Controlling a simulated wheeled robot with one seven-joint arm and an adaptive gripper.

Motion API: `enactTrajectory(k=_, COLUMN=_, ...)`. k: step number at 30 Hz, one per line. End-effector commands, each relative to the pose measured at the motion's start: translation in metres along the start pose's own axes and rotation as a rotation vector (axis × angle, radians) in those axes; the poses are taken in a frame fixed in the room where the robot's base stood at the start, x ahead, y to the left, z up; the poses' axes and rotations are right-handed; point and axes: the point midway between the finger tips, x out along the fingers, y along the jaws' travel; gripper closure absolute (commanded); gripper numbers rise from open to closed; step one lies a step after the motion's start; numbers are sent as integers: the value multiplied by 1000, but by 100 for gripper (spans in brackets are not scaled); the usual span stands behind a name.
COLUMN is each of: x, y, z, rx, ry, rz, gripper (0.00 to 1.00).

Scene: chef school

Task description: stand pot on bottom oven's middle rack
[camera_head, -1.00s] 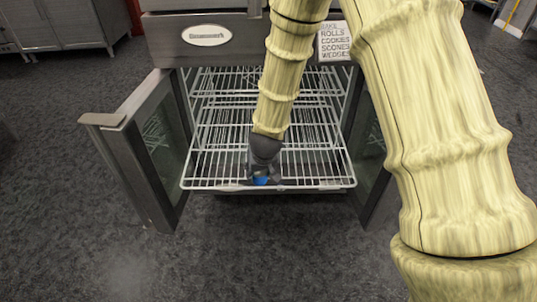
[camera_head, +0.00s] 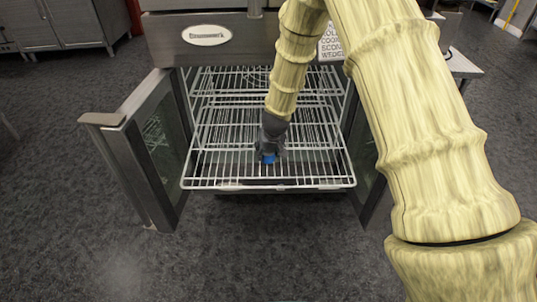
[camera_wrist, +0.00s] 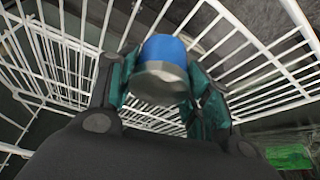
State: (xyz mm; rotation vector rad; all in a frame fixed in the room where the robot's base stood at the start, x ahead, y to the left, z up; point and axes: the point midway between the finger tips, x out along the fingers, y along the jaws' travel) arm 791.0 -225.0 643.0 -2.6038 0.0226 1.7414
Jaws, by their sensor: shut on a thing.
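The oven (camera_head: 205,58) stands with both glass doors swung open, and white wire racks (camera_head: 215,183) fill its inside. My gripper (camera_wrist: 163,85) is shut on a small round blue and grey object, which I take as the pot (camera_wrist: 165,48). In the head view, the pot (camera_head: 268,159) shows as a small blue patch below my gripper (camera_head: 270,148), over the racks inside the oven opening. White rack wires surround the pot in the wrist view. I cannot tell which rack level it is at or whether it touches wires. Much of it is hidden by my gripper.
The left door (camera_head: 135,150) and the right door (camera_head: 368,165) flank the opening. My arm covers part of the right side. A paper sign (camera_head: 330,45) is on the oven front. The dark floor (camera_head: 250,250) before the oven is clear.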

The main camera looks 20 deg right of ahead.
Motion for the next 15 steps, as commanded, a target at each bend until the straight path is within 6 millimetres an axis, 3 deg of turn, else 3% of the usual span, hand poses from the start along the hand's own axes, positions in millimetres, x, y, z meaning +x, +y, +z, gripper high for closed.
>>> enactTrajectory(k=4, x=17, y=1, z=7, rx=2, ry=0, rz=0, gripper=78)
enactTrajectory(k=15, x=20, y=0, z=8, rx=1, ry=1, rz=1, gripper=78)
